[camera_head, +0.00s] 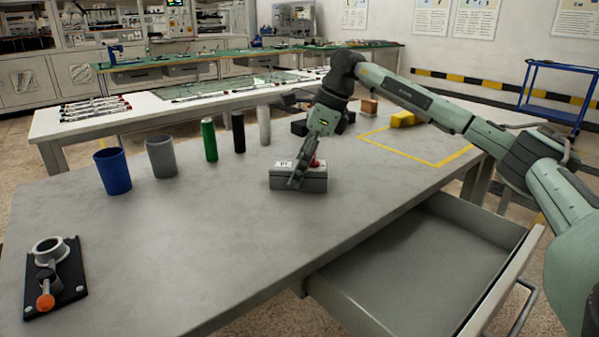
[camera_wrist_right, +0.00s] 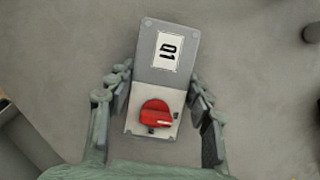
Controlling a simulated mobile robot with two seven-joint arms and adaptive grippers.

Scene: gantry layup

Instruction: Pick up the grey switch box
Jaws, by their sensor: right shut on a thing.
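The grey switch box (camera_head: 314,184) is on the table's middle, with a white label on top and a red knob. In the right wrist view the switch box (camera_wrist_right: 180,75) shows its printed label and red rotary knob (camera_wrist_right: 155,114). My right gripper (camera_head: 297,178) reaches down over the box. In the right wrist view its fingers (camera_wrist_right: 158,95) lie on both long sides of the box and are shut on it. I cannot tell whether the box touches the table. My left gripper is not in view.
A blue cup (camera_head: 112,171), a grey cup (camera_head: 161,157) and green, black and white cylinders stand left of the box. A black clamp fixture (camera_head: 55,281) lies at the front left. An open drawer (camera_head: 415,270) juts out below the table's front right. Yellow tape (camera_head: 437,163) marks the back right.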

